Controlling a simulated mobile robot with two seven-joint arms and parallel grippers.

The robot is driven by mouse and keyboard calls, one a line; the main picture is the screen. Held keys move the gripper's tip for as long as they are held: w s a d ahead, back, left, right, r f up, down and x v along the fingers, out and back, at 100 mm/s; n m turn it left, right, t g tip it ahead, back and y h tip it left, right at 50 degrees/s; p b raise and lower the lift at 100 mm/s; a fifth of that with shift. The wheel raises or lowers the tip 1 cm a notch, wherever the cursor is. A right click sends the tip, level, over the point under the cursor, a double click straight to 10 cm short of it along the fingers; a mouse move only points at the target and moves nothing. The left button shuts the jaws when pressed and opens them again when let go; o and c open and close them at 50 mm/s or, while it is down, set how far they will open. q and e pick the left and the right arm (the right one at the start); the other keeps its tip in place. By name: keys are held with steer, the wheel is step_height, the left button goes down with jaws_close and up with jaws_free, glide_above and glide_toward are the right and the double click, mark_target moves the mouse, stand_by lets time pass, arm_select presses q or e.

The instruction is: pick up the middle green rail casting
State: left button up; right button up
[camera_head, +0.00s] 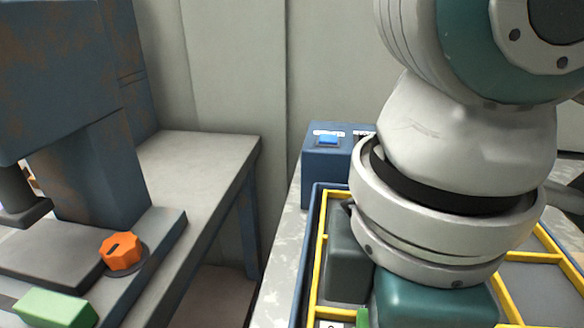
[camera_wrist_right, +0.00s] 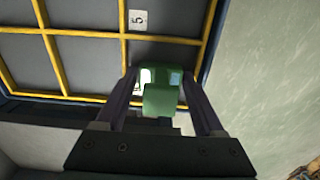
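In the right wrist view, a green rail casting (camera_wrist_right: 162,98) sits between the two fingers of my right gripper (camera_wrist_right: 160,76). The fingers meet its sides, so the gripper looks shut on it. Behind it is the yellow-divided tray (camera_wrist_right: 105,33), and the casting overlaps the tray's edge. Whether it is clear of the tray floor is hard to tell. In the head view my right arm covers much of the tray (camera_head: 318,235) and hides the gripper. A small bit of green (camera_head: 362,318) shows at the bottom edge. My left gripper is not in view.
A blue box with a blue button (camera_head: 327,140) stands behind the tray. At left are a rusty blue machine (camera_head: 60,70), an orange knob (camera_head: 121,251) and a light green block (camera_head: 55,308) on a grey bench (camera_head: 200,150). A gap separates bench and tray table.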

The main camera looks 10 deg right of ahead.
jaws_close()
stand_by(0.3)
steer(key=shift+r, duration=0.1)
